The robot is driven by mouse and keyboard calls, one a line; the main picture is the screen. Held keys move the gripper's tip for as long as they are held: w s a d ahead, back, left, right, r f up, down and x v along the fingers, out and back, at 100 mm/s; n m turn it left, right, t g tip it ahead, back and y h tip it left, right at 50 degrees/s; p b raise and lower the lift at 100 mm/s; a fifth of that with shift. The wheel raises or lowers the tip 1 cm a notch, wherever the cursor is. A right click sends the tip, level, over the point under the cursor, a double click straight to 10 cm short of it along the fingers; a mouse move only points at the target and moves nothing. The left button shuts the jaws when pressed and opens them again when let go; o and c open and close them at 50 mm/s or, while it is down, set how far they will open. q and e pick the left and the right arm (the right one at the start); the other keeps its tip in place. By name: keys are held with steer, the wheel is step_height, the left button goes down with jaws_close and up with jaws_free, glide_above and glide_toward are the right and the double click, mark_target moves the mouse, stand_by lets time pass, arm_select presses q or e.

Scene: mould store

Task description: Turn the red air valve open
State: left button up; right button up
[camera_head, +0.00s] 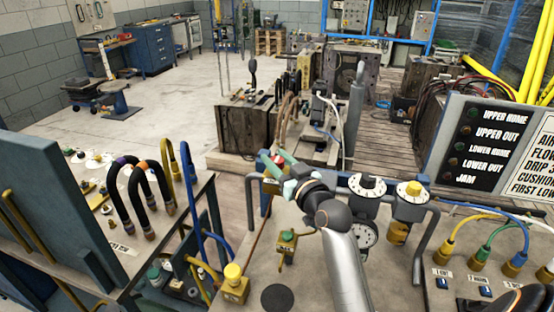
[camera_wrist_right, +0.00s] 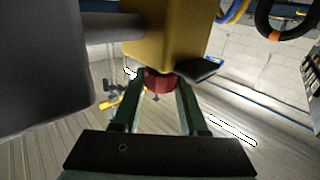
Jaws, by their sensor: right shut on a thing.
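The red air valve (camera_wrist_right: 158,80) shows in the right wrist view as a small red knob beneath a yellow block (camera_wrist_right: 165,35). My right gripper (camera_wrist_right: 161,92) has its two green fingers on either side of the knob and is shut on it. In the head view, my right gripper (camera_head: 275,168) reaches to the left end of the air unit, and a bit of red shows between its green fingers. The gripper and wrist hide most of the valve there, and I cannot tell how far it is turned. My left gripper is not in view.
A dial regulator (camera_head: 367,186), a yellow-knobbed unit (camera_head: 409,200) and a gauge (camera_head: 363,234) stand right of my wrist. A yellow button box (camera_head: 234,285) and blue hoses (camera_head: 192,180) are to the left. A signal panel (camera_head: 490,140) stands at right.

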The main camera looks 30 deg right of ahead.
jaws_close()
steer(key=shift+f+n+y+b, duration=0.15)
steer(key=shift+n+y+b, duration=0.75)
steer(key=shift+y+b, duration=0.45)
steer(key=shift+n+y+b, duration=0.6)
steer(key=shift+y+b, duration=0.05)
steer(key=shift+y, duration=0.3)
steer(key=o, duration=1)
jaws_free()
steer(key=shift+s, duration=0.1)
